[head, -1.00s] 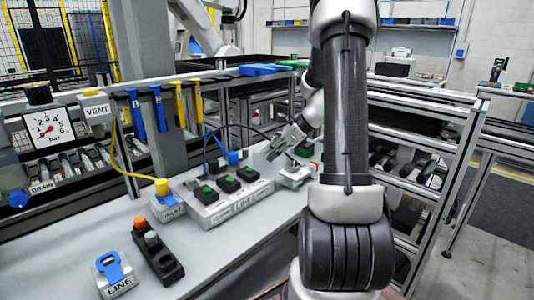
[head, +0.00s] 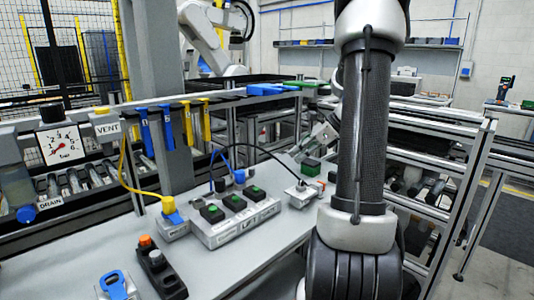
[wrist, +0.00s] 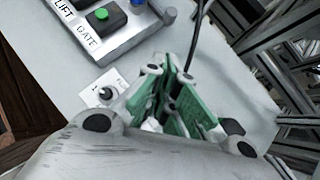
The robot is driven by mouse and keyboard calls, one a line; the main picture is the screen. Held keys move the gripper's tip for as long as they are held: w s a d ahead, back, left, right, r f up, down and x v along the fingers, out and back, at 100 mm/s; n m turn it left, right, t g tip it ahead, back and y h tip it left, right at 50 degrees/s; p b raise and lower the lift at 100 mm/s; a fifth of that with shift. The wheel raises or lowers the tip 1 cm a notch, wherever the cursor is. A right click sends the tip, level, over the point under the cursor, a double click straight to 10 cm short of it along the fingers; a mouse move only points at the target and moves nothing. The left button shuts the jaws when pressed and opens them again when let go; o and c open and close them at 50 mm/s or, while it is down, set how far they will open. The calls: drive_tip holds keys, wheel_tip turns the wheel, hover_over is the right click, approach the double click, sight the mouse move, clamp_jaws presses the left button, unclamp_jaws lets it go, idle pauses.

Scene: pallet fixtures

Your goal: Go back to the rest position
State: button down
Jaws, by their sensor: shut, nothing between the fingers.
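My gripper (wrist: 172,88) is shut in the wrist view, its green-faced fingers together and nothing held. In the head view my gripper (head: 309,152) is small and partly hidden behind my arm, above the far right part of the bench (head: 255,250). In the wrist view, a small switch plate (wrist: 104,92) lies left of the fingers, apart from them. Beyond it is the grey button box (wrist: 110,30) with LIFT and GATE labels and a green button. The same button box (head: 235,228) stands mid-bench in the head view, with several green-topped buttons.
A small cabled box (head: 303,196) stands right of the button box. At left are a yellow-cabled plug (head: 170,208), a black block with an orange button (head: 160,270) and a blue-handled padlock-like piece (head: 115,287). A metal shelf frame (head: 440,190) stands close at right.

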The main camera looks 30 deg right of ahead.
drive_tip(key=s+f+n, duration=0.1)
drive_tip(key=s+f+n+g, duration=0.1)
drive_tip(key=s+n, duration=0.1)
drive_tip(key=s+f+n, duration=0.1)
drive_tip(key=n, duration=0.1)
drive_tip(key=shift+s+d+f+g+h, duration=0.1)
drive_tip(key=shift+s+d+g+h, duration=0.2)
drive_tip(key=shift+g+h, duration=0.1)
drive_tip(key=s+a+r+n+h, duration=0.3)
drive_tip(key=s+a+r+n, duration=0.2)
drive_tip(key=s+a+n, duration=0.3)
drive_tip(key=s+a+r+n+h, duration=0.2)
drive_tip(key=s+a+r+n, duration=0.3)
drive_tip(key=n, duration=0.8)
drive_tip(key=s+a, duration=0.2)
drive_tip(key=a, duration=0.1)
drive_tip(key=shift+s+a+h, duration=0.15)
drive_tip(key=shift+s+h, duration=0.25)
